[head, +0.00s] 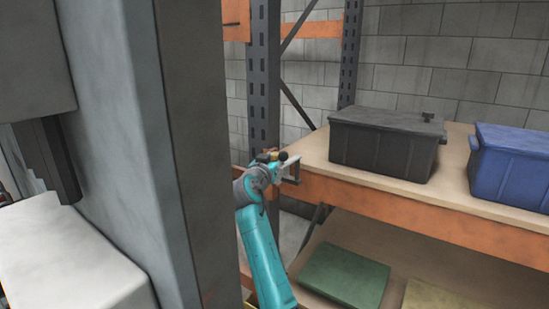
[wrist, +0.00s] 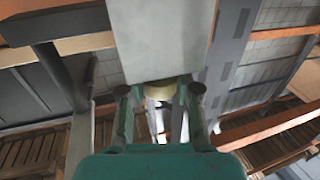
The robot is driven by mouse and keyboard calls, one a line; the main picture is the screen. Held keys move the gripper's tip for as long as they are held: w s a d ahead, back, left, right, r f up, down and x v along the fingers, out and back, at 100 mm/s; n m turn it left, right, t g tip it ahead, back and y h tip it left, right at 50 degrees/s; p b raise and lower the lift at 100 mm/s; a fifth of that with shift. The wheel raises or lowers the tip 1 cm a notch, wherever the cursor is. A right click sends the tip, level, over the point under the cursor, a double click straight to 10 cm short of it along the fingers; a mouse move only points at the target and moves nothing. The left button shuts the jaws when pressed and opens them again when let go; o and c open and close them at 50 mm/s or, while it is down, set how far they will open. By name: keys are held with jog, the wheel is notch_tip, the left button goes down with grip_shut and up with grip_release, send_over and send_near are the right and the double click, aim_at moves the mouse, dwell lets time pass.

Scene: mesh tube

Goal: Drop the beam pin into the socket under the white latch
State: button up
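My gripper (head: 290,168) is at the end of my teal arm in the head view, in front of the dark rack post and beside the left end of the orange shelf beam. In the wrist view, my gripper (wrist: 160,92) has its two dark-tipped fingers spread apart. A small pale yellow round thing (wrist: 160,91) shows between the fingers, with gaps on both sides. I cannot tell whether it is the beam pin. I cannot make out the socket or the white latch for certain in either view.
A black lidded bin (head: 382,150) and a blue bin (head: 512,170) stand on the upper shelf (head: 315,150). Green (head: 345,277) and yellowish (head: 440,298) flat items lie below. The rack post (head: 264,80) rises behind my gripper. A pale block (wrist: 160,40) fills the wrist view's top middle.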

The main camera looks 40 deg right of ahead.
jog(key=o, duration=0.5)
jog(key=v, duration=1.2)
